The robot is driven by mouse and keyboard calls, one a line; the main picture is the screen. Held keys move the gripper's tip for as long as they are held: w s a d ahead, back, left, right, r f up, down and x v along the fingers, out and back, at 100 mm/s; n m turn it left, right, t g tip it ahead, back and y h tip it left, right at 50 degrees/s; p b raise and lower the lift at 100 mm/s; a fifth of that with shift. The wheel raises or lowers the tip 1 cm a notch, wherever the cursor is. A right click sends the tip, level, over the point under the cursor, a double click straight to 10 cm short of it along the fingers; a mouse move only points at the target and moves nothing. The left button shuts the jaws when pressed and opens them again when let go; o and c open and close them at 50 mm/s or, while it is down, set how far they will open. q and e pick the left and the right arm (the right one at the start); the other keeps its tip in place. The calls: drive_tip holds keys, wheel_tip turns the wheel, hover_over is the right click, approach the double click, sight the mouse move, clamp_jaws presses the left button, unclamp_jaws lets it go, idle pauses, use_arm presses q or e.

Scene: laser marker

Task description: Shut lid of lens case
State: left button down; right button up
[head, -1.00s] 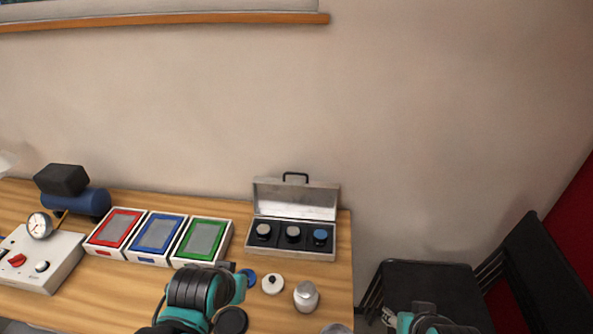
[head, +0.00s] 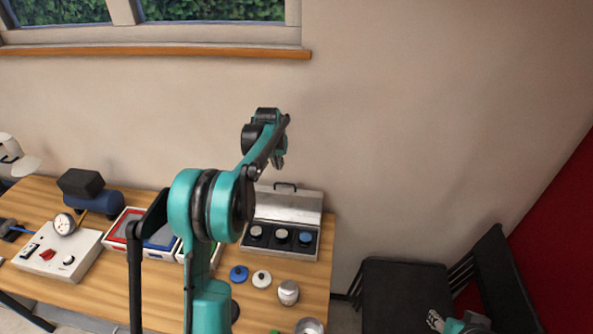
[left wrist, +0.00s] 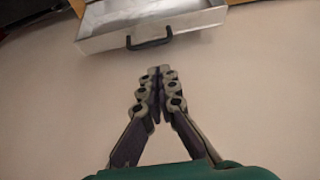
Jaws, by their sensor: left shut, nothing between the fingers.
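The lens case (head: 276,250) stands at the back right of the table with its silver lid (head: 287,205) open and tilted up. Several round lens pieces sit in its dark insert. The lid's black handle (head: 285,186) is on its upper edge and also shows in the left wrist view (left wrist: 150,44). My left gripper (head: 280,162) is raised above the lid; in the left wrist view its fingers (left wrist: 160,73) are shut and empty, apart from the handle. My right gripper (head: 436,320) is low at the right, over the black chair, too small to read.
Red, blue and green framed boxes (head: 120,236) stand left of the case, partly hidden by my left arm. A white cap (head: 262,279), a blue cap (head: 239,273) and a silver jar (head: 288,292) lie in front. The wall is close behind; a chair (head: 400,290) stands right.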

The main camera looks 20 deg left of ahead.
use_arm(q)
drive_tip(key=x, duration=1)
drive_tip(key=shift+w+f, duration=0.2)
drive_tip(key=shift+w, duration=0.05)
drive_tip(key=shift+s, duration=0.1)
